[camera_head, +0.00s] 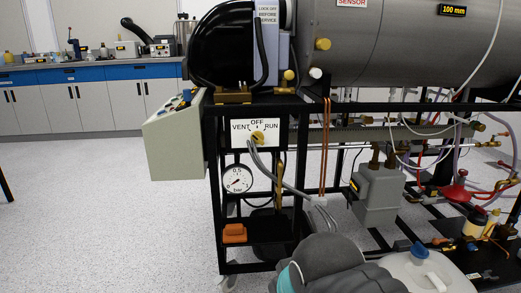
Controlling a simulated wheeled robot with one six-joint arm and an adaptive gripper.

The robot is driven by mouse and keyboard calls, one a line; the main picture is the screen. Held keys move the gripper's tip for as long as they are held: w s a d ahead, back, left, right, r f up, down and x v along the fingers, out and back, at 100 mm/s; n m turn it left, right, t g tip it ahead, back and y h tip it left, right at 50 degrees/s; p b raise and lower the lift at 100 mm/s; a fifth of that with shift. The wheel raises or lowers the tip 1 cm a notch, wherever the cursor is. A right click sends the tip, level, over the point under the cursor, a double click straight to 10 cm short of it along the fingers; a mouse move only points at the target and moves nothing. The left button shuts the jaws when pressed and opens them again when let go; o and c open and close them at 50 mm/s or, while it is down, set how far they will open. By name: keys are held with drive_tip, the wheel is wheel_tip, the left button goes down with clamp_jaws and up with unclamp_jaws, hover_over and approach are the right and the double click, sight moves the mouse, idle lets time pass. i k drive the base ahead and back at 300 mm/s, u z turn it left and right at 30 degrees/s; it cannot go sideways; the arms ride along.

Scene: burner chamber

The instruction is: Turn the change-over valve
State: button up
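The change-over valve has a white plate (268,128) marked VENT at left, OFF at top and RUN at right. A brass-yellow knob (257,138) sits at the middle of the plate. The picture is too small to tell surely which mark the knob points at. Grey tubes (282,181) run from just below the knob down to the right. Part of my grey arm with a teal ring shows at the bottom middle, in front of the rig and well below the valve. I cannot make out my gripper's fingers.
A dial gauge (237,179) is below the valve, and an orange block (234,233) is lower down. A sloped control box (174,130) juts out at left. The black frame (214,190) holds a large steel cylinder (400,45). The floor at left (90,220) is clear.

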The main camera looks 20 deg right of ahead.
sight(258, 137)
drive_tip(key=k, duration=0.25)
drive_tip(key=z, duration=0.95)
drive_tip(key=i, duration=0.65)
drive_tip(key=u, duration=0.55)
